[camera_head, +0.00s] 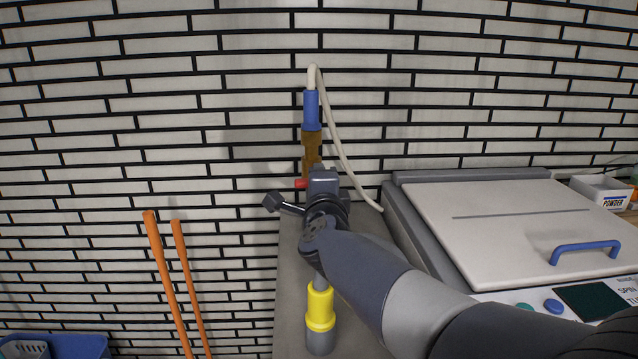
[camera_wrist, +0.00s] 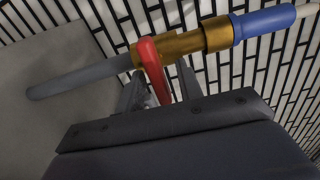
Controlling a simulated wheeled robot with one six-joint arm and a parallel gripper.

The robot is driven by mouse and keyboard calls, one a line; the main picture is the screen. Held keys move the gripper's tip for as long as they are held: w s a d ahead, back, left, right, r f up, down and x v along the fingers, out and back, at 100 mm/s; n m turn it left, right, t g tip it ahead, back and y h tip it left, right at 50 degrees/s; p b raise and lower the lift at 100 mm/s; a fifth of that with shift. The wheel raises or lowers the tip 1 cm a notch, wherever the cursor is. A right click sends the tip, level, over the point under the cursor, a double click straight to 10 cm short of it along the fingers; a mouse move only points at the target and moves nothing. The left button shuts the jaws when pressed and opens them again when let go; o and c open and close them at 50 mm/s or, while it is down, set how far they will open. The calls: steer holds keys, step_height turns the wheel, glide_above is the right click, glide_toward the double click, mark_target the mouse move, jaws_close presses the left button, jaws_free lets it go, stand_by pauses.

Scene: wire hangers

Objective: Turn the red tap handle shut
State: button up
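The red tap handle (camera_wrist: 153,68) sits on a brass tap body (camera_wrist: 180,46) between a grey pipe (camera_wrist: 85,76) and a blue hose connector (camera_wrist: 264,22). In the wrist view my gripper (camera_wrist: 162,88) has its two fingers apart, with the handle between them. A gap shows on the handle's right side; the left finger is close to it, and contact cannot be told. In the head view only a small red part of the handle (camera_head: 301,184) shows left of my gripper (camera_head: 322,178), which hides the rest. The brass body (camera_head: 311,150) stands upright above it.
A white hose (camera_head: 345,160) loops down from the blue connector (camera_head: 311,110). A washer (camera_head: 500,215) with a blue-handled lid stands right. A yellow collar (camera_head: 320,308) is on a grey post below my arm. Orange poles (camera_head: 163,270) lean left. A brick wall is close behind.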

steer(key=shift+s, duration=0.1)
steer(key=s+p, duration=0.2)
steer(key=s, duration=0.8)
steer(key=shift+s, duration=0.35)
steer(key=w+b, duration=0.2)
steer(key=w, duration=0.9)
steer(key=shift+s, duration=0.1)
